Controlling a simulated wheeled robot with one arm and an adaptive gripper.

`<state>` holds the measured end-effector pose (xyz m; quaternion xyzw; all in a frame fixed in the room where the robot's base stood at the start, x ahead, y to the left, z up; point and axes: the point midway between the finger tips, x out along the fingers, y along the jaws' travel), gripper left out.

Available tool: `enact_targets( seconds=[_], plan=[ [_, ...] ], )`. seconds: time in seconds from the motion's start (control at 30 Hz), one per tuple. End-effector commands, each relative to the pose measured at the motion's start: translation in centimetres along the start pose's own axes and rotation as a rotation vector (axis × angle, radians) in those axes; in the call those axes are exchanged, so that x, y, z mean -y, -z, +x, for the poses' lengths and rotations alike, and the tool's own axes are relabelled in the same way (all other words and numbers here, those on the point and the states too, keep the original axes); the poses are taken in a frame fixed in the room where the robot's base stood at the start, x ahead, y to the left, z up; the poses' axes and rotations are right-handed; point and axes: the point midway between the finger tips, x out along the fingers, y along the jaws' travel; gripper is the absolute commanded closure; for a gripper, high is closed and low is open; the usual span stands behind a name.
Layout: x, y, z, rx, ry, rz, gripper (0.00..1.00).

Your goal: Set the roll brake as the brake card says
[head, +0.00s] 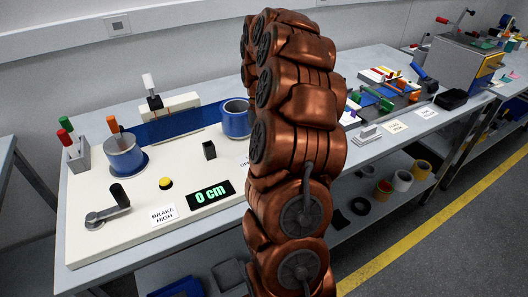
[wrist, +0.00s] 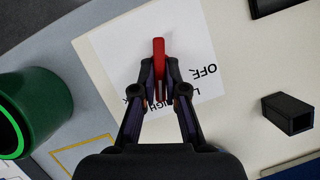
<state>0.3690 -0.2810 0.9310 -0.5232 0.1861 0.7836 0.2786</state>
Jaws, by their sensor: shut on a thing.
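The brake card (head: 163,215), a small white card reading BRAKE HIGH, lies at the front of the pale board in the head view. In the wrist view a red lever (wrist: 158,48) stands over a white scale plate (wrist: 110,50). The plate's upside-down words show OFF, the start of LOW and part of HIGH, partly covered by the fingers. My gripper (wrist: 160,75) is shut on the red lever. Which mark the lever sits at, I cannot tell. In the head view my copper arm hides the lever and gripper; only the plate's left edge (head: 244,161) shows.
The board (head: 90,247) carries a crank (head: 108,210), a yellow button (head: 166,183), a 0 cm display (head: 210,196), a black block (head: 209,150) and blue cylinders (head: 123,155). A green cylinder (wrist: 40,105) is close left of my gripper in the wrist view.

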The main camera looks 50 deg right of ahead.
Motion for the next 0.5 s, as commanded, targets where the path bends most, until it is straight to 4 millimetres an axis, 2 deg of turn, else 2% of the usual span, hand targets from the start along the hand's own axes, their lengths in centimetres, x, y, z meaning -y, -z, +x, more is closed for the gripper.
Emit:
enact_targets(
  seconds=[0.2, 0.23, 0.43, 0.5],
  plan=[
    [0.03, 0.01, -0.02, -0.001, 0.001, 0.001, 1.00],
    [0.03, 0.01, -0.02, -0.001, 0.001, 0.001, 0.86],
    [0.02, 0.01, -0.01, -0.001, 0.001, 0.001, 0.65],
    [0.02, 0.01, -0.01, -0.001, 0.001, 0.001, 0.64]
  ],
)
